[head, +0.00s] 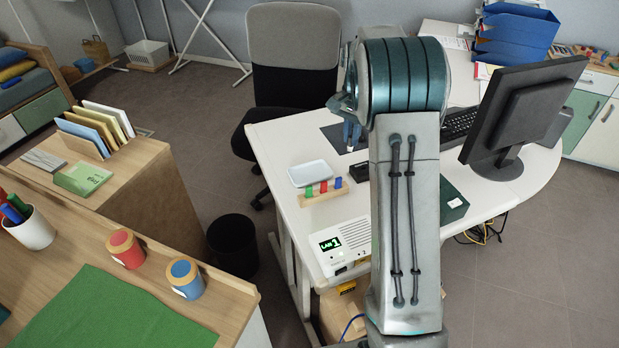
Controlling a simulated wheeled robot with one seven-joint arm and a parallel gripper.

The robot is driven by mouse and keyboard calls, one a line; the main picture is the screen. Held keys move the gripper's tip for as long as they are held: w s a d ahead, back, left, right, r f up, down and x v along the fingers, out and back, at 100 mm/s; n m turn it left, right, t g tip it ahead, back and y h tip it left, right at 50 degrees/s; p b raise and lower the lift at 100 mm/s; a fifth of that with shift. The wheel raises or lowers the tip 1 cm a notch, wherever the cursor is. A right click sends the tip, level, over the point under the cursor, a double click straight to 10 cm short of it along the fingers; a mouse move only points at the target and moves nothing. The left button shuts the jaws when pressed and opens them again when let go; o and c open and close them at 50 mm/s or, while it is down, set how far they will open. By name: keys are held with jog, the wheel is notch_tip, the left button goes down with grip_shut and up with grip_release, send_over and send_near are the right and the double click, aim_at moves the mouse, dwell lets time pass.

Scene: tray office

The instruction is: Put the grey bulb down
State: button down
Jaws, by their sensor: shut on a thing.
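My gripper (351,140) shows only in part at the left edge of my raised arm, above the white desk (276,143), near the dark desk mat (338,134). Its fingers are shut on a small pale thing at their tips, which I take for the grey bulb (350,149). Most of the bulb is hidden or too small to make out. I cannot tell its height above the desk.
Near the gripper are a pale tray (311,173), a rack with coloured pieces (323,194) and a white LAB 1 box (342,246). A monitor (517,110) and keyboard (459,123) stand right. A dark green box (453,202) lies partly behind my arm.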

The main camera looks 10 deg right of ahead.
jog(key=shift+w+a+f+p, duration=0.1)
jog(key=shift+w+a+f, duration=0.85)
jog(key=shift+a+f, duration=0.8)
jog(key=shift+w+a+f+p, duration=0.1)
jog(key=shift+w+a+f, duration=0.9)
jog(key=shift+a+f, duration=0.75)
jog(key=shift+w+a+f+p, duration=0.1)
jog(key=shift+w+a+f, duration=0.85)
jog(key=shift+a+f, duration=0.75)
jog(key=shift+d+f, duration=0.25)
jog(key=shift+f, duration=0.1)
jog(key=shift+f+b, duration=0.3)
jog(key=shift+f, duration=0.2)
jog(key=c, duration=1.5)
grip_release()
jog(key=shift+o, duration=0.2)
